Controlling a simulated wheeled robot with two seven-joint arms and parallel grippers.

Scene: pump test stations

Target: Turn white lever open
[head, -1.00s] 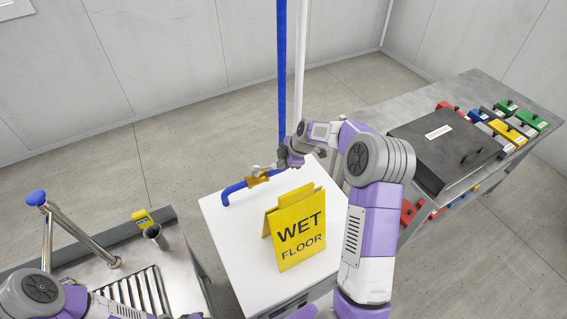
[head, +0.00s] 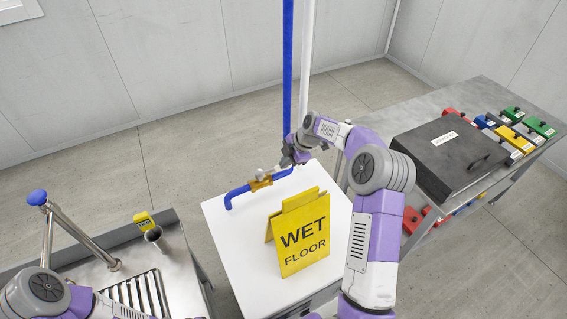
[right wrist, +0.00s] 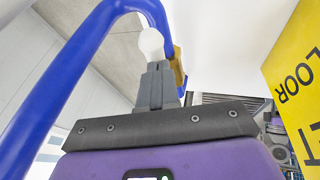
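The white lever (right wrist: 151,43) shows in the right wrist view as a pale rounded piece just at the fingertips of my right gripper (right wrist: 157,75). The two grey fingers are close together, with the lever's narrow part between their tips. In the head view my right gripper (head: 288,162) is at the blue pipe (head: 236,192), beside the brass valve body (head: 261,182). The lever is small there and partly hidden by the gripper, so its angle is hard to read. My left gripper is not in view; only its arm shows at lower left.
A yellow wet floor sign (head: 302,236) stands on the white table (head: 226,228), close to my right arm. A steel sink counter (head: 188,262) is at left. A grey bench (head: 480,92) with a dark case (head: 448,158) and colored blocks is at right.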

